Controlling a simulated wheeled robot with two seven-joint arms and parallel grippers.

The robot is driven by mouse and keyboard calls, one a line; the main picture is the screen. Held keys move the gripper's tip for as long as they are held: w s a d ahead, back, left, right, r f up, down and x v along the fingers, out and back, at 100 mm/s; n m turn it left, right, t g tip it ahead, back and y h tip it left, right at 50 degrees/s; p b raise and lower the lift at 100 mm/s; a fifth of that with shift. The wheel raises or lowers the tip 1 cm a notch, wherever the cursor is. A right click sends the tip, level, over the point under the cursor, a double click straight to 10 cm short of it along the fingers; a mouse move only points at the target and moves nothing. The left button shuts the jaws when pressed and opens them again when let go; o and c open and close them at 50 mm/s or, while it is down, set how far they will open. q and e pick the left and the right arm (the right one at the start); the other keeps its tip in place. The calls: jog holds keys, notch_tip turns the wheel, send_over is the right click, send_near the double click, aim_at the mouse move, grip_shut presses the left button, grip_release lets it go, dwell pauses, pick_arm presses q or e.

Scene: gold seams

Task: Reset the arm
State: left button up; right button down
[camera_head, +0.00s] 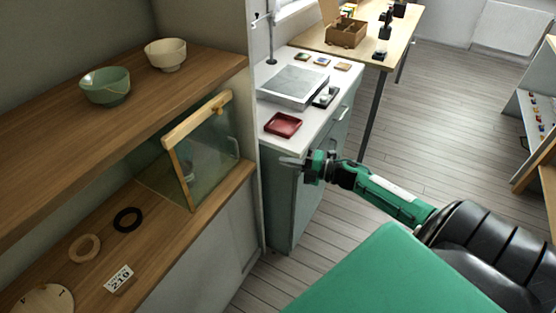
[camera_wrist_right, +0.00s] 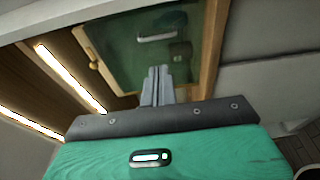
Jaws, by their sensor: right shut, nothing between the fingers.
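My right arm comes in from the lower right of the head view, with its green and black links. Its right gripper (camera_head: 291,163) points left, in front of the white-topped cabinet and short of the glass box. The right gripper also shows in the right wrist view (camera_wrist_right: 157,72), with its two grey fingers together and nothing between them. Behind the fingers there is the wood-framed glass box (camera_wrist_right: 125,50). My left gripper is not in the head view.
The glass box (camera_head: 205,160) stands on the lower wooden shelf (camera_head: 75,258), near a black ring (camera_head: 128,219) and a wooden ring (camera_head: 84,248). Two bowls stand on the upper shelf (camera_head: 130,110). A red tray (camera_head: 283,125) lies on the white counter.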

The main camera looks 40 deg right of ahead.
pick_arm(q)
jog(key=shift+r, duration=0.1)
pick_arm(e)
jog(key=shift+s+d, duration=0.15)
jog(key=shift+s, duration=0.15)
